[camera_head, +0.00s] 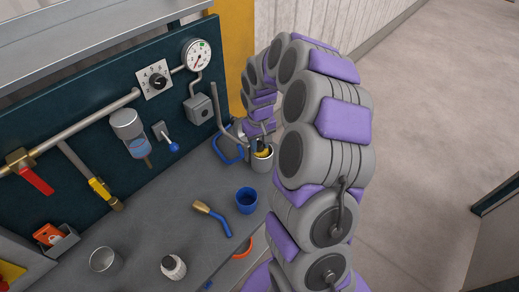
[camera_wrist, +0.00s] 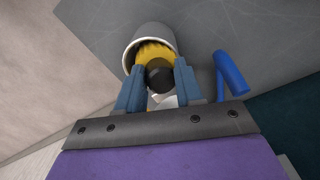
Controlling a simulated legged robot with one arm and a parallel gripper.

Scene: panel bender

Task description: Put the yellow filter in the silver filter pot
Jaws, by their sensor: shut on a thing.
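The yellow filter (camera_wrist: 152,52) has a dark round knob (camera_wrist: 159,75), and my gripper (camera_wrist: 158,82) is shut on it with its two blue-grey fingers on either side of the knob. The filter sits at least partly inside the mouth of the silver filter pot (camera_wrist: 143,33), with the pot's rim around it. In the head view the pot (camera_head: 262,164) stands near the right edge of the bench, with the yellow filter (camera_head: 264,152) showing at its top. How deep the filter sits is hard to tell. My arm partly blocks this area.
A blue cup (camera_head: 247,200) and a blue-handled brush (camera_head: 213,216) lie nearby on the grey bench. A metal cup (camera_head: 104,261) and a white bottle (camera_head: 173,267) stand at the front. A blue bent handle (camera_head: 226,150) is left of the pot. Gauges and pipes line the back panel.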

